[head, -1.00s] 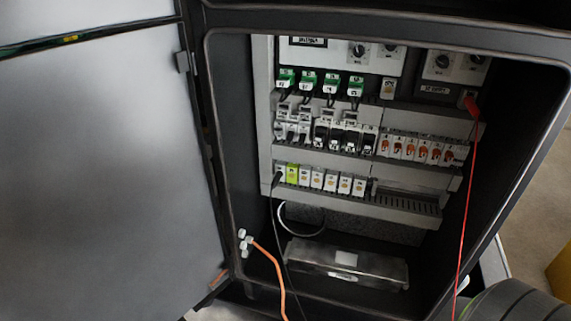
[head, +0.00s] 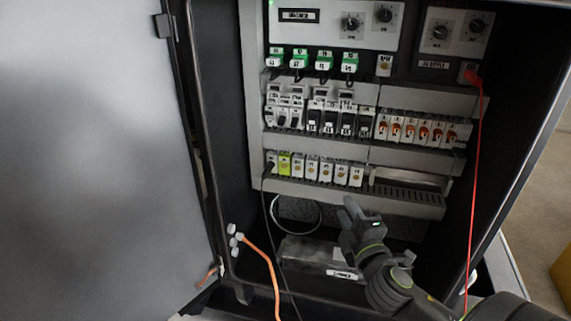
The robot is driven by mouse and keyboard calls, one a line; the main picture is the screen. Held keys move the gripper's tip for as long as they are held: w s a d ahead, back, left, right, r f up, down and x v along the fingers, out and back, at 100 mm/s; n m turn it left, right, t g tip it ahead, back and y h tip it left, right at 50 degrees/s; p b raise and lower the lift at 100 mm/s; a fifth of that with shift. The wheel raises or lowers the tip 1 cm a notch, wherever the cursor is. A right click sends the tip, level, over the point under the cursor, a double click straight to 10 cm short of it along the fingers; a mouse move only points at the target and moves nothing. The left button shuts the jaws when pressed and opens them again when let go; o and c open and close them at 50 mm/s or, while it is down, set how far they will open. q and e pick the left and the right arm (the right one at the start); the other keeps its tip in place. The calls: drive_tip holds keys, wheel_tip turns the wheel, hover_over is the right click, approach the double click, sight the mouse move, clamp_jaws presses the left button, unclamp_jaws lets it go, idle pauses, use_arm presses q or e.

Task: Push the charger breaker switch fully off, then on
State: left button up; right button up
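The breaker row (head: 319,115) sits on the middle rail inside the open cabinet, with white-bodied breakers at its left and several black-fronted ones beside them. Their labels are too small to read, so I cannot tell which is the charger breaker or how its switch stands. My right gripper (head: 358,222) is dark grey and has come in from the lower right. It is below the lower terminal row, apart from the breakers. Its fingers are seen from behind, and their gap is not clear. My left gripper is not in view.
Orange-marked modules (head: 423,130) stand right of the breakers. Green connectors (head: 324,59) hang above. A red cable (head: 474,180) runs down the right side and an orange cable (head: 268,262) down the left. The cabinet door (head: 90,150) stands open at the left.

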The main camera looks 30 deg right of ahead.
sight(281, 125)
drive_tip(key=w+a+r+n+t+y, duration=0.35)
drive_tip(key=r+n+y, duration=0.25)
drive_tip(key=r+n, duration=0.3)
drive_tip(key=shift+n+t, duration=0.3)
drive_tip(key=shift+t, duration=0.15)
drive_tip(key=p+x, duration=0.2)
drive_tip(key=x, duration=0.3)
drive_tip(key=p+x, duration=0.2)
drive_tip(key=x, duration=0.3)
drive_tip(key=p+x, duration=0.1)
drive_tip(key=x, duration=0.4)
drive_tip(key=shift+w+a+f+p, duration=0.25)
drive_tip(key=shift+f+p, duration=0.1)
drive_tip(key=shift+p, duration=0.05)
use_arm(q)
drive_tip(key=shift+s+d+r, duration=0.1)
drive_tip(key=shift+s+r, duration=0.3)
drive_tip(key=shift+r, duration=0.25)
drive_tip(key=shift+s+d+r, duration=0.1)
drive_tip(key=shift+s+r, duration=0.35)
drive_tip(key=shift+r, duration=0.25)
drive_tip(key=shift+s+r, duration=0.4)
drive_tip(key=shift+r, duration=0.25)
use_arm(e)
drive_tip(key=shift+w+r, duration=0.1)
drive_tip(key=shift+w, duration=0.6)
clamp_jaws()
